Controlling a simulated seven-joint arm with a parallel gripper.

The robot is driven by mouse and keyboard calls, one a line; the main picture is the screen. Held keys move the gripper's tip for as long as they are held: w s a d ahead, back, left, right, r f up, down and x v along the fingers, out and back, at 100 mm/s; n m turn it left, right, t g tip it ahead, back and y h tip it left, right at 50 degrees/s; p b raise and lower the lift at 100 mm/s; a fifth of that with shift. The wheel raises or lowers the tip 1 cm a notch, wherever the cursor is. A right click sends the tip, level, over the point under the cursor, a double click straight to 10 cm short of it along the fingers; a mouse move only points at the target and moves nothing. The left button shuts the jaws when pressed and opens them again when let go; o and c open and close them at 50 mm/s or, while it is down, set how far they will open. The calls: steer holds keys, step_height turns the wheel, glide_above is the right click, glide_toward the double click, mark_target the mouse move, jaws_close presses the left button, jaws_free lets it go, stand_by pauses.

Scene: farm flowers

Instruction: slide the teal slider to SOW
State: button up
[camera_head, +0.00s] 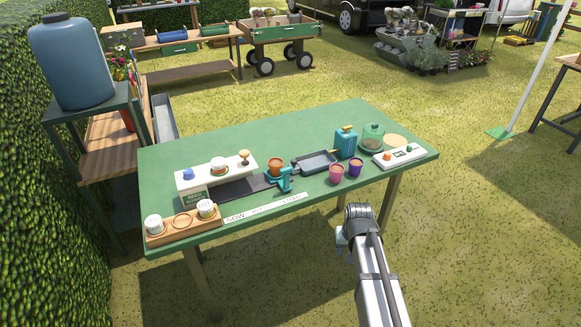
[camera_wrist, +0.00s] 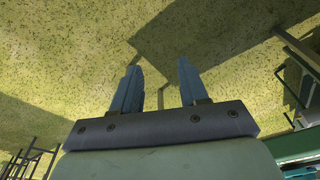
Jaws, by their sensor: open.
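A white label strip (camera_head: 266,208) lies in front of the track. SOW is at its left end, and the slider stands behind its right part. My gripper (camera_head: 342,245) is off the table's front edge, to the right of and nearer the camera than the slider. The wrist view shows its two blue-grey fingers (camera_wrist: 158,88) apart with nothing between them, pointing over grass.
A white box (camera_head: 214,183) is behind the track, and a wooden tray (camera_head: 183,225) is at front left.

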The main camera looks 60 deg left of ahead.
steer(key=s+a+r+y, duration=0.1)
steer(key=s+a+r, duration=0.4)
steer(key=a+r, duration=0.6)
step_height(320, 180, up, 21)
steer(key=m+h, duration=0.3)
steer(key=m, duration=0.9)
glide_above(286, 168)
steer(key=shift+g, duration=0.4)
step_height(286, 168, down, 14)
steer(key=shift+f, duration=0.1)
jaws_close()
